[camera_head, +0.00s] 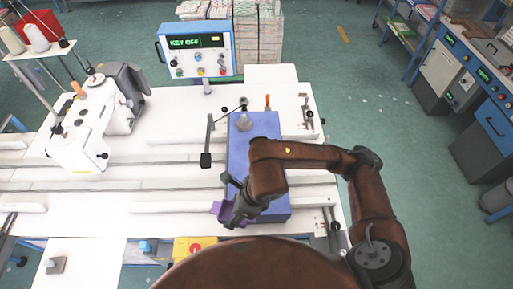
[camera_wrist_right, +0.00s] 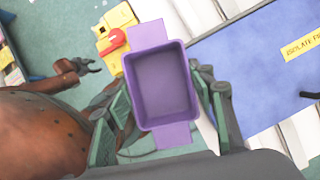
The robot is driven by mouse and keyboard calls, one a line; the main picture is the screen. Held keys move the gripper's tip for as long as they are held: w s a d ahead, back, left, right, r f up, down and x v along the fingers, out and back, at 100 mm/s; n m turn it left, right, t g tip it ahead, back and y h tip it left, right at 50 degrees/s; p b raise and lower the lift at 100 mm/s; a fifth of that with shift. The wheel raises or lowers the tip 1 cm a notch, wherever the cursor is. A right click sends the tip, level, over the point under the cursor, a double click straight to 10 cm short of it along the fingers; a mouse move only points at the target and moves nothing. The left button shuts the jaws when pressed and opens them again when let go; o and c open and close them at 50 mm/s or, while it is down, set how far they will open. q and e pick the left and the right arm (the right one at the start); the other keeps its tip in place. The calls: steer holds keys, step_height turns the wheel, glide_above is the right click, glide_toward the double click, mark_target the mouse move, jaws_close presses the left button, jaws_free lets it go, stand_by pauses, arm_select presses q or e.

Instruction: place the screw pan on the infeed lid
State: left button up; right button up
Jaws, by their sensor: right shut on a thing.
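The screw pan is a purple, open-topped, rectangular box with a flat tab at each end; it shows in the head view (camera_head: 218,208) and, seeming empty, in the wrist view (camera_wrist_right: 162,88). My right gripper (camera_head: 234,212) is shut on the pan, with its fingers on opposite sides of it in the wrist view (camera_wrist_right: 162,105). The pan is at the front left corner of the blue infeed lid (camera_head: 239,150). The lid also shows at the right of the wrist view (camera_wrist_right: 245,75). My right arm covers part of the lid. My left gripper (camera_wrist_right: 86,66) appears open and empty.
A white sewing machine (camera_head: 95,120) stands left on the white table. A knob (camera_head: 243,121) and levers stand at the lid's back. A blue control box (camera_head: 197,50) stands behind.

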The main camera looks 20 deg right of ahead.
steer(key=shift+s+a+r+m, duration=0.2)
steer(key=shift+a+r+m, duration=0.25)
steer(key=shift+m, duration=0.15)
steer(key=w+d+f+p, duration=0.1)
steer(key=w+d+f, duration=0.2)
steer(key=w+d+f+p, duration=0.1)
steer(key=w+d+f, duration=0.1)
steer(key=w, duration=0.1)
steer(key=w+d+f+p, duration=0.1)
steer(key=w+d+f, duration=0.2)
steer(key=shift+w+d+f, duration=0.5)
steer(key=shift+w+f, duration=0.05)
steer(key=shift+f, duration=0.15)
step_height(320, 180, down, 3)
steer(key=shift+w+d+f+p, duration=0.1)
steer(key=shift+w+d+p, duration=0.05)
steer(key=shift+p, duration=0.65)
steer(key=shift+f, duration=0.3)
steer(key=o, duration=1.2)
steer(key=shift+c, duration=0.2)
